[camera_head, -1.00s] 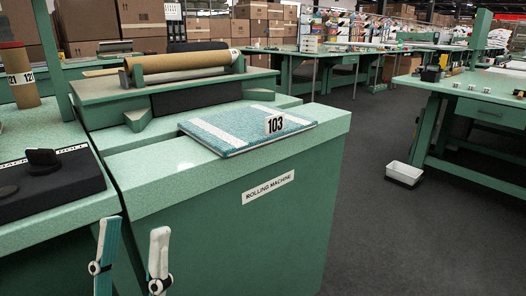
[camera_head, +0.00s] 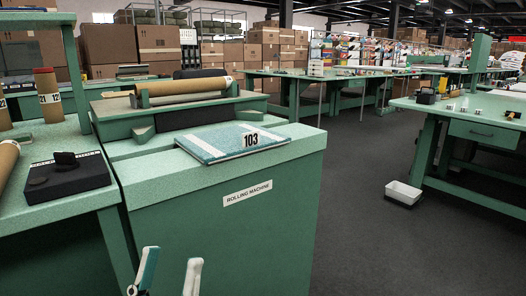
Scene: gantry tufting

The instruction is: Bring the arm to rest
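My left gripper (camera_head: 168,272) shows at the bottom edge, in front of the green rolling machine (camera_head: 280,215). Its two pale fingers point up and stand apart, with nothing between them. The left finger has a teal face. Only the upper parts of the fingers show; the rest of the arm is below the picture. My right gripper is not in view.
A green table (camera_head: 50,204) at the left holds a black block (camera_head: 85,181) and cardboard tubes (camera_head: 47,98). A cardboard roll (camera_head: 180,87) rests on the machine. A white bin (camera_head: 403,191) stands on the floor (camera_head: 375,250) by the right table (camera_head: 470,127). The floor between is clear.

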